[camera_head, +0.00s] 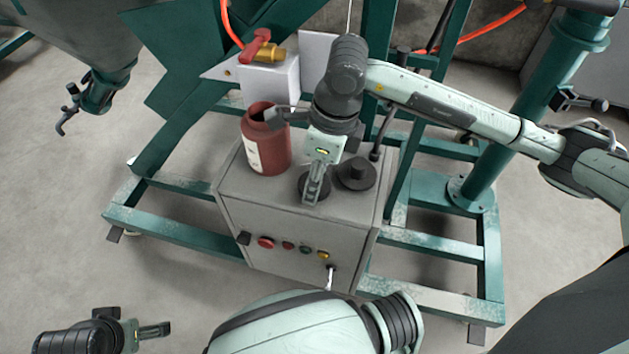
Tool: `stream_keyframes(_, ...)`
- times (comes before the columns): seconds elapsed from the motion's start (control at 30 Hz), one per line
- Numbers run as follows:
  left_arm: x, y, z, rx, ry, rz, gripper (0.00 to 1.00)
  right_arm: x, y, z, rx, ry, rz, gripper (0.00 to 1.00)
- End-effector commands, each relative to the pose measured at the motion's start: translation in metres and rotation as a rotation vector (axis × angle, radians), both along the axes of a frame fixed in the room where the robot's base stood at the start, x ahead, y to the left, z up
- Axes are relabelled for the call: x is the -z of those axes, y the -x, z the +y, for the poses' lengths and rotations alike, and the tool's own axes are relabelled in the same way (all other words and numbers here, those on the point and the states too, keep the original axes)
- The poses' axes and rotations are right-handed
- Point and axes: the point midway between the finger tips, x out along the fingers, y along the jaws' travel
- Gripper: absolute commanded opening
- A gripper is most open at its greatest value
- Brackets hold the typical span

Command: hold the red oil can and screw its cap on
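The red oil can (265,155) stands upright on the left part of the grey box's top. It has a pale label, and its dark mouth is uncovered. Two black round pieces lie right of it: a disc with a raised knob (355,175) and another (309,190), partly hidden by my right gripper. I cannot tell which is the cap. My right gripper (296,152) is open above the box, one finger by the can's upper right side, the other over the partly hidden black piece. It holds nothing visible. My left gripper (158,330) is low at the bottom left, away from the can, its fingers partly cut off.
The grey box (285,224) has coloured buttons and a switch on its front. A brass valve with a red handle (262,50) stands behind the can. Green frame posts (500,120) and rails surround the box. The floor at left is clear.

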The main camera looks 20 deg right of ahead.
Motion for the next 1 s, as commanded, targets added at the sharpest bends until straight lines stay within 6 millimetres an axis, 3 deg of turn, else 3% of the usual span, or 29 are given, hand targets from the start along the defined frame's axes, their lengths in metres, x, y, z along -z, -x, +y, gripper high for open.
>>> stream_keyframes(0.37, 0.0, 0.0, 0.0, 0.0, 0.0, 0.0, 0.91, -0.006, -0.001, 0.0, -0.001, 0.0, -0.003, 0.39)
stream_keyframes(0.63, -0.001, 0.0, 0.0, -0.001, 0.0, -0.001, 0.91, -0.045, -0.001, 0.0, -0.001, 0.0, -0.007, 0.39)
stream_keyframes(1.0, -0.007, -0.001, -0.001, -0.001, 0.001, -0.011, 0.91, -0.084, 0.007, 0.073, -0.005, -0.002, -0.004, 0.39)
